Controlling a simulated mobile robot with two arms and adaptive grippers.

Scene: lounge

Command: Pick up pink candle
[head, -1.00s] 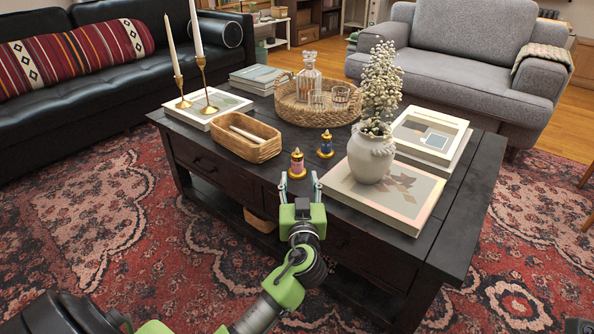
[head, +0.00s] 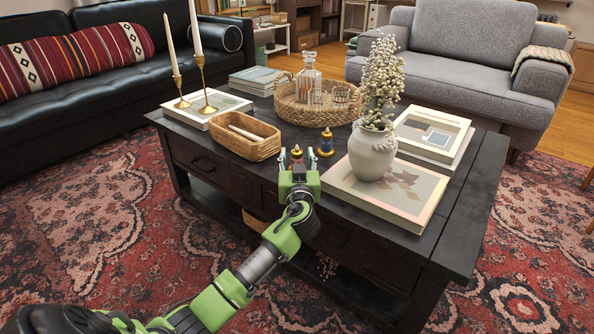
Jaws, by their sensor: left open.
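The pink candle (head: 296,154) stands near the front edge of the dark coffee table (head: 230,176). Its gold top shows between the fingertips of my left gripper (head: 297,158), and its lower part is hidden behind the gripper. The left gripper is open, with one finger to each side of the candle in the picture. I cannot tell whether the fingers touch it. A similar blue candle (head: 326,144) with a gold top stands just behind and to the right. My right gripper is not in view.
A white vase with flowers (head: 372,152) stands on a large book (head: 410,215) to the right. A wooden basket (head: 262,150) is at the left. A wicker tray (head: 320,115) with a decanter (head: 308,78) and glasses is behind. Candlesticks (head: 207,98) stand further left.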

